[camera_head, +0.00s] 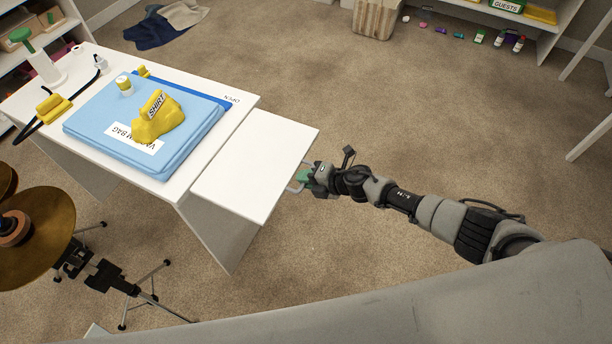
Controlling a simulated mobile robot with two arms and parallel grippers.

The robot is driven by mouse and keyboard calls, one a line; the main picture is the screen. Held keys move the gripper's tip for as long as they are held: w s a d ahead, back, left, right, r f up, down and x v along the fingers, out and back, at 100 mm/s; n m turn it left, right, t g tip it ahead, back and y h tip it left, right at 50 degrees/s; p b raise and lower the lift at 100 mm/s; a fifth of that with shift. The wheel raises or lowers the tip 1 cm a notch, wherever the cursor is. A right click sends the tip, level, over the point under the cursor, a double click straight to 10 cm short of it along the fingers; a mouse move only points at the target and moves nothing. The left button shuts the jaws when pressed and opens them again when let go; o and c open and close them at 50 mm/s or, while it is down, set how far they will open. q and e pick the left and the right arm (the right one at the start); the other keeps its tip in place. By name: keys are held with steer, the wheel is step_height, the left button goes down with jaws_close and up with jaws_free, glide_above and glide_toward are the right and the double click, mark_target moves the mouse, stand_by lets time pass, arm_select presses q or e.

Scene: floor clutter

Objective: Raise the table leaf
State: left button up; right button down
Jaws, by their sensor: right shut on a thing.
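The white table leaf (258,165) extends from the right end of the white table (186,194), with a visible seam between them. It sticks out from the table and looks close to level with the top; I cannot tell the exact angle. A small grey handle (293,188) with a green part is at the leaf's outer edge. My right gripper (306,178) is shut on this handle, and its fingers partly hide it. My left gripper is not in view.
On the table are a blue vacuum bag (95,125), a yellow shirt bundle (160,122) and a black-and-yellow strap (53,105). Brass cymbals (45,230) on a stand are at lower left. A wicker basket (376,18) and small items lie at the back. Carpet right of the leaf is clear.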

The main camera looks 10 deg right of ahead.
steer(key=shift+w+r, duration=0.25)
steer(key=shift+r, duration=0.1)
steer(key=c, duration=1.5)
jaws_free()
steer(key=shift+o, duration=0.2)
steer(key=shift+s, duration=0.1)
steer(key=p+v, duration=0.2)
steer(key=v, duration=0.9)
steer(key=shift+f, duration=0.1)
